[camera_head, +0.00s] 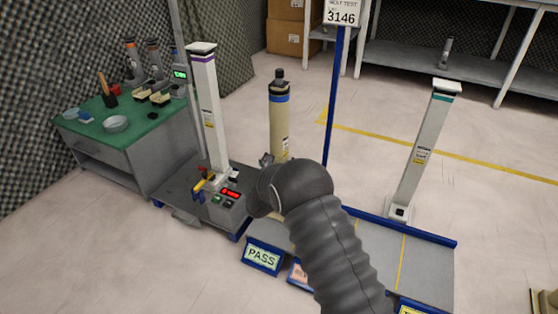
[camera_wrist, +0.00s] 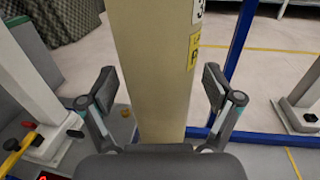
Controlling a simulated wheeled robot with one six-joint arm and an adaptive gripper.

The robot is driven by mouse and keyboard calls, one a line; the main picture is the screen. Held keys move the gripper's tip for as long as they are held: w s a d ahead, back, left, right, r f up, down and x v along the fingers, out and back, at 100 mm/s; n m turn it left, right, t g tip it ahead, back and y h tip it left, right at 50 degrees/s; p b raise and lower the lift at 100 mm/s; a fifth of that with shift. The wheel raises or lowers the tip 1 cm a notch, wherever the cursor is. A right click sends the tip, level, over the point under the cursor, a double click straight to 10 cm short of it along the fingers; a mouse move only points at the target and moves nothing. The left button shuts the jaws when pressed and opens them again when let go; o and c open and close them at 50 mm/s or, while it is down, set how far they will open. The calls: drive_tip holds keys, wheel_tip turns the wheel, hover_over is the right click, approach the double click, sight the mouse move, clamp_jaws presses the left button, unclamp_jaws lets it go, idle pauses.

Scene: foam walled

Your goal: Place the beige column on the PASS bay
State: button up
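The beige column (camera_head: 279,125) stands upright with a blue band and dark cap near its top. Its foot is hidden behind my arm, so I cannot tell exactly what it rests on. In the wrist view the column (camera_wrist: 152,60) rises between the two fingers of my gripper (camera_wrist: 158,88). The fingers are spread, with a visible gap on each side of the column. The PASS bay (camera_head: 268,229) is the left end of a low grey platform, marked by a green PASS sign (camera_head: 262,257). My arm hides part of the platform.
A white purple-banded column (camera_head: 206,110) stands on a grey test cart (camera_head: 180,212) at left. A white green-banded column (camera_head: 425,150) stands on the platform's right part. A blue post (camera_head: 333,100) rises behind the platform. A green-topped bench (camera_head: 135,130) stands far left.

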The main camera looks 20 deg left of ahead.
drive_tip(key=shift+r, duration=0.1)
drive_tip(key=s+p, duration=0.1)
drive_tip(key=s, duration=1.1)
drive_tip(key=shift+d, duration=0.45)
